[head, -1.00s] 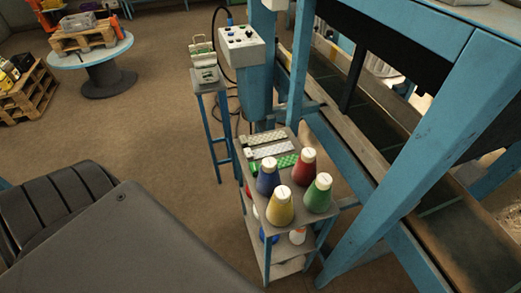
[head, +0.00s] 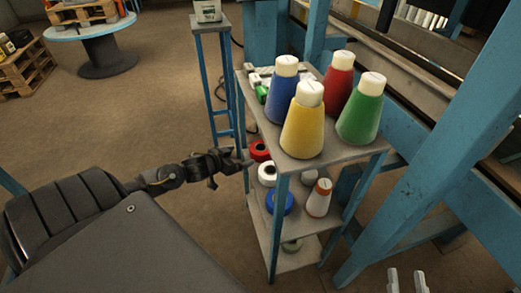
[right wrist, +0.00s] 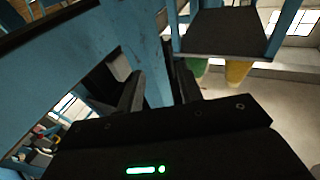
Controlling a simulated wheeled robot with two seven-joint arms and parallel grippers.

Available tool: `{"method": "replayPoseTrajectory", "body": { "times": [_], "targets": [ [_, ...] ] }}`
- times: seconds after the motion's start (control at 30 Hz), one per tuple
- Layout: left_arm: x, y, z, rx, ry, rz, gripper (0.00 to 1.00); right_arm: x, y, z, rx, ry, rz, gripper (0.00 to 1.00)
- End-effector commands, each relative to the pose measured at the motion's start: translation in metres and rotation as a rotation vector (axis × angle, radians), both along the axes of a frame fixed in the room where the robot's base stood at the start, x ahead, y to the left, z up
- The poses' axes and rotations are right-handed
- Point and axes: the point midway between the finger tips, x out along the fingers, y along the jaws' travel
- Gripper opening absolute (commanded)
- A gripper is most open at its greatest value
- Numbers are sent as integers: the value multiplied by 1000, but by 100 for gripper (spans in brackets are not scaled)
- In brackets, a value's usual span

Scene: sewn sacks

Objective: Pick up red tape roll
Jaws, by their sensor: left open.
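The red tape roll (head: 259,151) lies on the middle shelf of the blue-legged rack, at its left edge, with a dark core. My left gripper (head: 244,158) reaches in from the left, just left of the red roll. It is open and nothing shows in it; I cannot tell whether it touches the roll. My right gripper (head: 407,282) shows only its two pale fingertips at the bottom right of the head view, apart and empty. In the right wrist view its dark fingers (right wrist: 158,92) are apart.
A white roll (head: 267,174), a blue roll (head: 280,203) and an orange-and-white cone (head: 318,198) share the rack. Yellow (head: 303,125), blue, red and green thread cones stand on its top (head: 350,152). A blue post (head: 216,105) stands behind.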

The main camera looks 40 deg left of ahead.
Motion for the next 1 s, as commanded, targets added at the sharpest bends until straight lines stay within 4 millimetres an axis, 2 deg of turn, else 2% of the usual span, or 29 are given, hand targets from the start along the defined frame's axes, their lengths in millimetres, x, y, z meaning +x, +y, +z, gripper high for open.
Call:
{"method": "replayPoseTrajectory", "body": {
  "times": [0.13,0.3,0.4,0.7,1.0],
  "targets": [
    [5,-10,8,-14,-35,-31,87,-13,-1,20,28,-76,10,36],
    [7,-13,14,-18,-43,-37,87,-16,-1,29,36,-95,12,36],
    [14,-13,11,-18,-44,-35,87,-16,-2,32,54,-126,9,36],
    [51,-16,-5,-18,-44,-34,87,-17,-15,55,163,-318,-19,36],
    [61,-17,-10,-18,-42,-35,87,-18,-21,61,193,-373,-32,36]
  ]
}}
